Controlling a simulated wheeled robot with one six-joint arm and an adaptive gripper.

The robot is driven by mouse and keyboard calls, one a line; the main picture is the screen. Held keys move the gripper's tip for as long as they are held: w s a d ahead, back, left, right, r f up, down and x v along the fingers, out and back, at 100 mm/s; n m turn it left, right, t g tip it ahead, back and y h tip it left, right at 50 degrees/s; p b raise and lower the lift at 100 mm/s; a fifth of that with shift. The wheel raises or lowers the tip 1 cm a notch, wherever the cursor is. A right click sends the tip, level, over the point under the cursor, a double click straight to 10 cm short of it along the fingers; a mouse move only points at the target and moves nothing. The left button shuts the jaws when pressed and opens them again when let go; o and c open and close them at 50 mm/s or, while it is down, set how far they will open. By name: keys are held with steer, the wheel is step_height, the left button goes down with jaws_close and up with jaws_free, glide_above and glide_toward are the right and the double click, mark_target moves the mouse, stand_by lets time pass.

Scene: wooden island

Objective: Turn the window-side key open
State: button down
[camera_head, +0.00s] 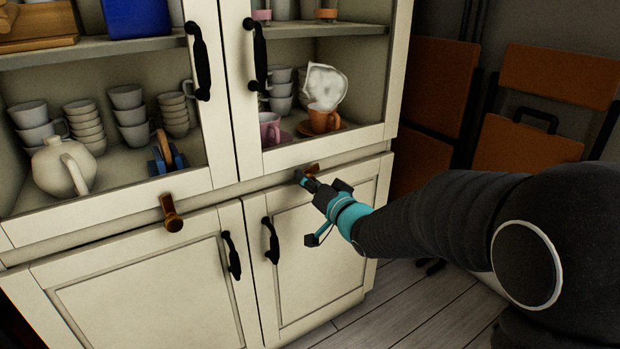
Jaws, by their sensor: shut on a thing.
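Two brass keys or knobs sit on the rail of a cream cupboard (140,225), between its upper and lower doors. The left brass key (171,214) stands free, its shaft pointing down. The right brass key (313,168) is at my gripper (301,178), which is shut on it. My gripper and wrist hide most of this key, so its exact angle cannot be told. No window is in view, so I cannot tell from the picture which key is window-side.
Cups and a teapot (63,166) are on the shelves. Orange folding chairs (525,145) lean at the right. Plank floor (400,300) shows below.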

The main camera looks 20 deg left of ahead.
steer(key=shift+a+r+m+p, duration=0.1)
steer(key=shift+m+p, duration=0.3)
steer(key=shift+m, duration=0.7)
steer(key=c, duration=0.8)
jaws_free()
steer(key=shift+s+a, duration=0.1)
steer(key=shift+o, duration=0.2)
steer(key=shift+m, duration=0.3)
steer(key=v, duration=1.2)
